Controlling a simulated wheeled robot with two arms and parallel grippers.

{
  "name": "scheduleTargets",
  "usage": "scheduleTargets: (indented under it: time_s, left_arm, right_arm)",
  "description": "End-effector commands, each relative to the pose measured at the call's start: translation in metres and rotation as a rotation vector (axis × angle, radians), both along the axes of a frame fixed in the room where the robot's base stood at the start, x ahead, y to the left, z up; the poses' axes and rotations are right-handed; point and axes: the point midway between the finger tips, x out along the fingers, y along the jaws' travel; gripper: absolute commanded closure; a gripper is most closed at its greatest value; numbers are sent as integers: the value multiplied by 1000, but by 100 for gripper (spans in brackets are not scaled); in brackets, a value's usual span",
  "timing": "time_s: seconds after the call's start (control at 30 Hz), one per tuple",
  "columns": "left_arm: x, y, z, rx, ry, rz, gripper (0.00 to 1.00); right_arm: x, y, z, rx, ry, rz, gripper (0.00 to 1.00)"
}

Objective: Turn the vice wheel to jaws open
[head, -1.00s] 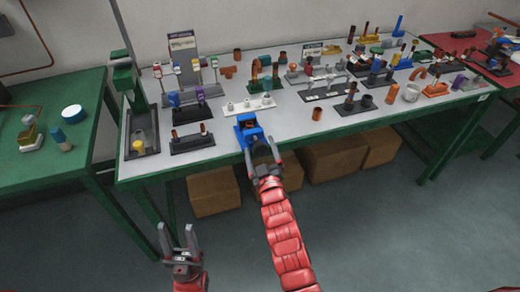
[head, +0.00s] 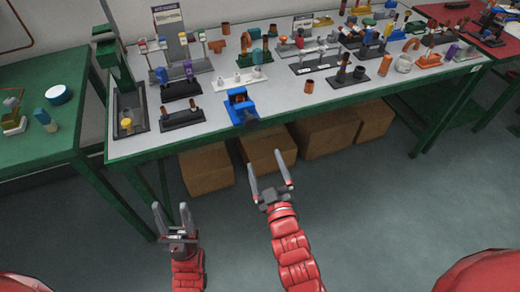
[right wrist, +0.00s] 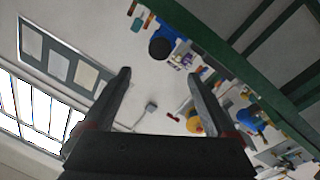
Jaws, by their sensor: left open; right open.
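The blue vice (head: 238,108) stands at the front edge of the grey-topped table. Its dark wheel (head: 251,122) seems to be at the front end, small and hard to make out. I cannot tell how far its jaws are apart. My right gripper (head: 267,165) is open and empty, in front of and apart from the vice, with its fingers towards the table. Its two dark fingers show in the right wrist view (right wrist: 160,85) with nothing between them. My left gripper (head: 171,207) is open and empty, lower left, in front of the table.
The grey-topped table (head: 205,135) carries several fittings on stands behind and beside the vice. A white rack (head: 240,80) stands just behind it. Cardboard boxes (head: 206,170) sit under the table. A green table (head: 60,130) is at the left. The floor in front is clear.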

Motion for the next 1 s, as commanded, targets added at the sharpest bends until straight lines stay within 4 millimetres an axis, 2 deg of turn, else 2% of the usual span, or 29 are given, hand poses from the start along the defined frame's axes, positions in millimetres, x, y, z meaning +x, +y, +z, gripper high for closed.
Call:
scheduleTargets:
  time_s: [0.1, 0.2, 0.8, 0.87, 1.0]
  left_arm:
    - [0, 0, -2, 0, 0, 0, 50]
    - [0, 0, -2, 0, 0, 0, 50]
    - [0, 0, -2, 0, 0, 0, 50]
    - [0, 0, 0, 0, 0, 0, 50]
    - [0, 0, 8, 0, 0, 0, 50]
  right_arm:
    - [-14, -2, -4, -2, 7, 2, 9]
    - [-20, -4, -3, -2, 5, 1, 9]
    - [-21, -4, -2, 0, 0, 1, 9]
    - [-21, -3, 1, 6, -13, 5, 9]
    - [-20, 3, 27, 69, -134, 46, 9]
